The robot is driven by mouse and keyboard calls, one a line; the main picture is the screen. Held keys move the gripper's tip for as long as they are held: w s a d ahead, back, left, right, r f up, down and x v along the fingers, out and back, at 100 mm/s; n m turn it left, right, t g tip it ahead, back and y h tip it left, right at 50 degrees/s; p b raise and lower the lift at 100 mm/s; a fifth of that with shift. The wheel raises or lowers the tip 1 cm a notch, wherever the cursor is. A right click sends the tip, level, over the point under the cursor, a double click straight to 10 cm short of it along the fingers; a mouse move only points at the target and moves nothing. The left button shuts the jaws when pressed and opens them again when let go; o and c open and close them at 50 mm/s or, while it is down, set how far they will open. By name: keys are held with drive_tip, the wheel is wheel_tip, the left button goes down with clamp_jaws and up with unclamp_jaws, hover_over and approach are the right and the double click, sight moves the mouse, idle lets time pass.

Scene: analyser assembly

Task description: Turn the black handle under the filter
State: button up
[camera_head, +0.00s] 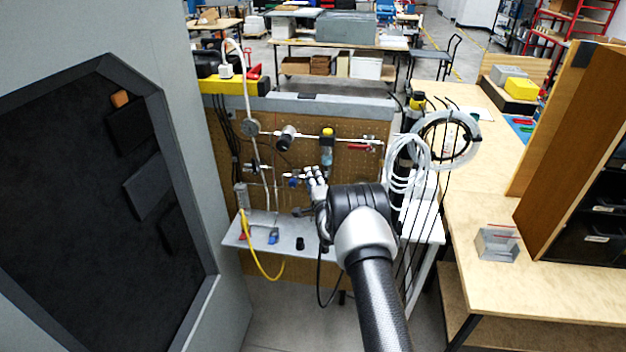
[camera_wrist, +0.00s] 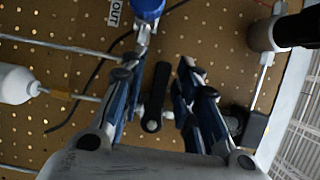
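In the wrist view, the black handle (camera_wrist: 156,98) is a narrow bar with rounded ends in front of the pegboard. My gripper (camera_wrist: 163,58) is open, with one finger on each side of the handle and gaps showing between. A blue rounded part (camera_wrist: 148,8) is at the top edge, partly cut off; I cannot tell whether it is the filter's. In the head view, the filter (camera_head: 327,143) with a yellow top hangs on the pegboard, just above my gripper (camera_head: 314,178). The handle cannot be made out there.
The perforated pegboard (camera_head: 355,165) carries pipes, a gauge (camera_head: 250,127) and fittings. A grey shelf (camera_head: 284,231) lies below it. Coiled white tubing (camera_head: 408,165) hangs at the right. A grey cabinet (camera_head: 225,225) stands close at the left, a wooden bench (camera_head: 490,215) at the right.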

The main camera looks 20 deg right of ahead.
clamp_jaws()
